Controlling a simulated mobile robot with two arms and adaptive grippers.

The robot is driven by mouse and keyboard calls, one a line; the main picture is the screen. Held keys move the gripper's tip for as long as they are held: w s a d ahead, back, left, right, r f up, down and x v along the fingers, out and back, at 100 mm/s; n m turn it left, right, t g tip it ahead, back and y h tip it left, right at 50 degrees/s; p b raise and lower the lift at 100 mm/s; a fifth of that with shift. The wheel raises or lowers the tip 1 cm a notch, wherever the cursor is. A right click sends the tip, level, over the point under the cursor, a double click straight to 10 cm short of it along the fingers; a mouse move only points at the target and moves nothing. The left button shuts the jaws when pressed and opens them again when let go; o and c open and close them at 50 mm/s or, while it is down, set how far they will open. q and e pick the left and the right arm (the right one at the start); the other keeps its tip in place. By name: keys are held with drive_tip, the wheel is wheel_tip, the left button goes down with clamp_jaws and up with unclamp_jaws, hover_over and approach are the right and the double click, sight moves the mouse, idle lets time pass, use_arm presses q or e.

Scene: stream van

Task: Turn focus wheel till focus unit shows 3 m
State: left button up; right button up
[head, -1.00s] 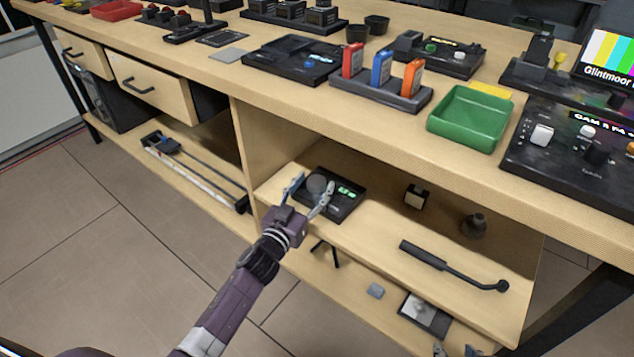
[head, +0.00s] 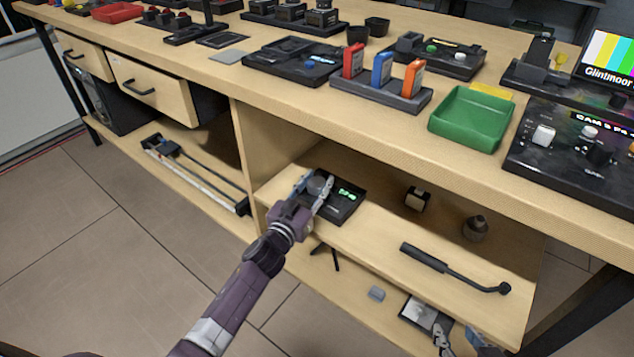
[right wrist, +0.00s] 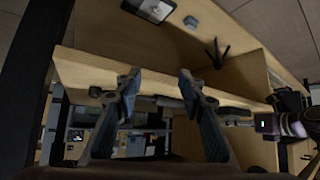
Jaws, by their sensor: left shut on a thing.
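The focus unit (head: 334,208) is a dark box with a green lit display (head: 347,195), on the upper shelf under the bench. The display is too small to read. The focus wheel (head: 319,184) is a grey round knob on the left part of the unit. My left gripper (head: 312,186) is shut on the wheel, one finger on each side, partly covering it. My right gripper (head: 460,342) is low at the bottom right edge of the head view, away from the unit. In the right wrist view its fingers (right wrist: 158,84) are apart with nothing held between them.
A black handle bar (head: 455,268), a small cube-like item (head: 417,198) and a dark round item (head: 475,228) lie on the same shelf. The bench top edge overhangs the unit. A green tray (head: 470,118) sits above.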

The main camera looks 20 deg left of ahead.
use_arm(q)
drive_tip(key=shift+m+h+p, duration=0.4)
drive_tip(key=shift+h+p, duration=0.2)
drive_tip(key=shift+p, duration=0.2)
use_arm(e)
drive_tip(key=s+d+f+g+h, duration=0.1)
drive_tip(key=s+d+f+g, duration=0.1)
drive_tip(key=s+f+g, duration=0.2)
drive_tip(key=s, duration=0.3)
drive_tip(key=shift+s+d+f, duration=0.2)
drive_tip(key=shift+s+d, duration=0.1)
drive_tip(key=shift+s, duration=0.1)
use_arm(q)
drive_tip(key=o, duration=1.2)
drive_tip(key=shift+c, duration=0.2)
drive_tip(key=shift+s+a+f, duration=0.1)
drive_tip(key=shift+s, duration=0.45)
drive_tip(key=v, duration=1.1)
drive_tip(key=shift+r, duration=0.2)
